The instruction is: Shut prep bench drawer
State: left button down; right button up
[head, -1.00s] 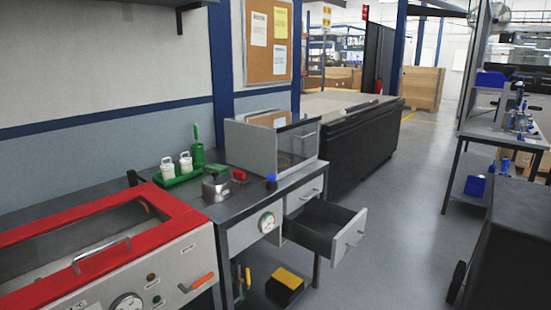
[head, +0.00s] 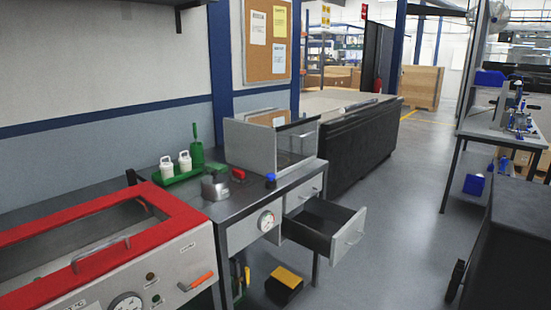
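The prep bench (head: 262,205) stands in the middle of the head view, with a dark top and grey front. Its lower drawer (head: 349,236) is pulled well out to the right, with a light grey front, a bar handle and a dark inside that looks empty. The upper drawer (head: 304,193) above it is shut. Neither of my grippers is in the head view.
A red-framed machine (head: 105,250) stands at the near left, close to the bench. A dark cabinet (head: 506,245) stands at the right. The floor (head: 400,230) between is clear.

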aim_at(328, 229)
jog(key=i+l, duration=0.2)
jog(key=i, duration=0.35)
jog(key=i+l+z, duration=0.1)
jog(key=i+l, duration=0.15)
jog(key=i, duration=0.3)
